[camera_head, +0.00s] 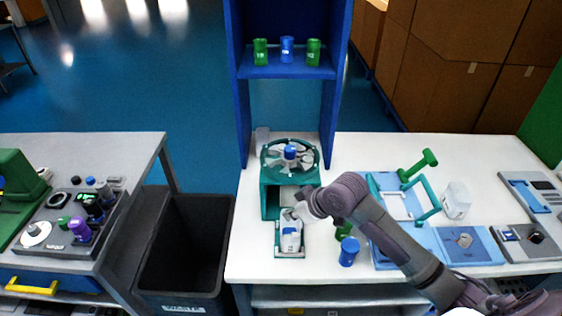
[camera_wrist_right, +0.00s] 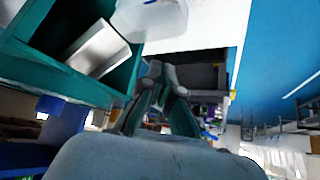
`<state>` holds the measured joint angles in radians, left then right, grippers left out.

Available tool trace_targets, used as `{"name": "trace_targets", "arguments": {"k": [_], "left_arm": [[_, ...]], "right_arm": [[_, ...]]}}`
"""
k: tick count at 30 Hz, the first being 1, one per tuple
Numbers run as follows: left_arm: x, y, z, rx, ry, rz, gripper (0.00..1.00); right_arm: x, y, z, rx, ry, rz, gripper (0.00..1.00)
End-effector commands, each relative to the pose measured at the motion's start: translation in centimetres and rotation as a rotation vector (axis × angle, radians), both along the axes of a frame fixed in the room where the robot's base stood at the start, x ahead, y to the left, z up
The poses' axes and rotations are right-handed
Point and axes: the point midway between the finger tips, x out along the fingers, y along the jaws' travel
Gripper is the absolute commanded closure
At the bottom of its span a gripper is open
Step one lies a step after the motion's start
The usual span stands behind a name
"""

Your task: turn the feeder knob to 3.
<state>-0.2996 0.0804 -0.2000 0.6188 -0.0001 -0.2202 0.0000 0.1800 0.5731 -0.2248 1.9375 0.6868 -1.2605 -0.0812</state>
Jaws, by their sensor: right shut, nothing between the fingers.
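The teal feeder (camera_head: 270,190) stands on the white table, with a spoked wheel and a blue cap (camera_head: 290,151) on top. No knob with readable numbers can be made out on it. My right gripper (camera_head: 292,213) is in front of the feeder's lower opening, partly hidden by my wrist. In the right wrist view, its grey fingers (camera_wrist_right: 162,76) are shut and empty, beside the teal feeder wall (camera_wrist_right: 60,72) and its pale inner chute (camera_wrist_right: 100,47). My left gripper is not in view.
A blue cup (camera_head: 348,251) stands right of the tray. Farther right are a blue fixture (camera_head: 450,245) with a green handle (camera_head: 418,166) and a white bottle (camera_head: 456,200). A dark waste bin (camera_head: 185,245) stands left of the table. A blue shelf (camera_head: 243,95) rises behind the feeder.

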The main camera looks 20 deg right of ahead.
Motion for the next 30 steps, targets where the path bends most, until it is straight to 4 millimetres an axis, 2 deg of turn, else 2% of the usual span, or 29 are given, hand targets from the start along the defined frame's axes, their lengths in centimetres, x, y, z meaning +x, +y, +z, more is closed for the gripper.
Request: {"name": "trace_targets", "arguments": {"k": [1, 3, 6, 10, 14, 24, 30], "left_arm": [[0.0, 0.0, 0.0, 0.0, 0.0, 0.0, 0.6], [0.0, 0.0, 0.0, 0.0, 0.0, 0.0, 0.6], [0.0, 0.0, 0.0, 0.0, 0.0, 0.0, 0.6], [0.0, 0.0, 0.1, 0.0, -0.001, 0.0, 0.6], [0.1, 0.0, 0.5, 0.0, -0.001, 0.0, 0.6], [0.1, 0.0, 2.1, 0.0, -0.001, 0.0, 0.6], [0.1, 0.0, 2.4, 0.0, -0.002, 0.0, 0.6]], "right_arm": [[3.0, -2.0, 2.6, 0.004, -0.043, -0.011, 1.0], [5.5, -3.8, 5.3, 0.027, -0.081, -0.021, 1.0], [7.9, -5.8, 8.4, 0.058, -0.123, -0.04, 1.0], [9.2, -6.9, 10.2, 0.079, -0.147, -0.051, 1.0], [10.1, -6.5, 9.7, 0.087, -0.149, -0.052, 1.0], [14.1, -4.6, 5.7, 0.084, -0.148, -0.053, 1.0], [15.6, -3.9, 4.1, 0.083, -0.149, -0.053, 1.0]]}}
